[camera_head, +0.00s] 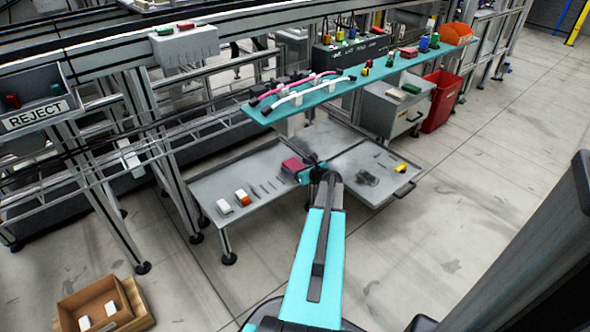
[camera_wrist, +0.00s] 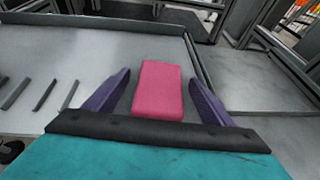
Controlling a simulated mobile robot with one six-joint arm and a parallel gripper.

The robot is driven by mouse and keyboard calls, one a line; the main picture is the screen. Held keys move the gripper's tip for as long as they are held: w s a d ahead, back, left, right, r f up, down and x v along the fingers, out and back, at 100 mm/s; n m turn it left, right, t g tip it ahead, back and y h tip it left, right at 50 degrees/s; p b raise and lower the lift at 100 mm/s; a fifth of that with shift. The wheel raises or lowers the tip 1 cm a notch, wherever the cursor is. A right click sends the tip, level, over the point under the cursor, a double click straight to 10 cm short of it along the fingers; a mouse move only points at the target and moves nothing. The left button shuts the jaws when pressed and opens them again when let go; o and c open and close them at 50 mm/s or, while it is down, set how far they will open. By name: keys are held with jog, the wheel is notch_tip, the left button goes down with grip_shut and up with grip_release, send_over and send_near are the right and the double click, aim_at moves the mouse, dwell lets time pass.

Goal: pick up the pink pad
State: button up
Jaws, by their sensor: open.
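The pink pad (camera_wrist: 158,90) is a block with a bright pink top. In the wrist view it lies on the grey tray table (camera_wrist: 60,60), between the two purple fingers of my gripper (camera_wrist: 158,88). The fingers are open, with a gap visible on each side of the pad. In the head view the pad (camera_head: 293,165) shows at the left of my gripper (camera_head: 304,172), on the grey tray table (camera_head: 215,185). My arm and gripper hide part of it there.
White and red blocks (camera_head: 243,197) and several thin dark bars (camera_head: 268,186) lie left of the pad. A dark coil (camera_head: 367,178) and a yellow item (camera_head: 401,167) lie right. A teal shelf (camera_head: 340,88) with cables and small parts hangs above and behind the table.

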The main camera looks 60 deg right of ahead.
dwell(0.3)
jog(key=c, duration=1.1)
jog(key=shift+r, duration=0.2)
jog(key=shift+c, duration=0.2)
jog(key=shift+r+p, duration=0.95)
jog(key=shift+r, duration=0.3)
jog(key=s+d+r+p, duration=0.1)
jog(key=s+d+p, duration=0.1)
jog(key=s, duration=0.5)
jog(key=s+d+r+p, duration=0.1)
jog(key=s+d+p, duration=0.2)
jog(key=s, duration=0.4)
jog(key=shift+s+d, duration=0.25)
jog(key=shift+d, duration=0.65)
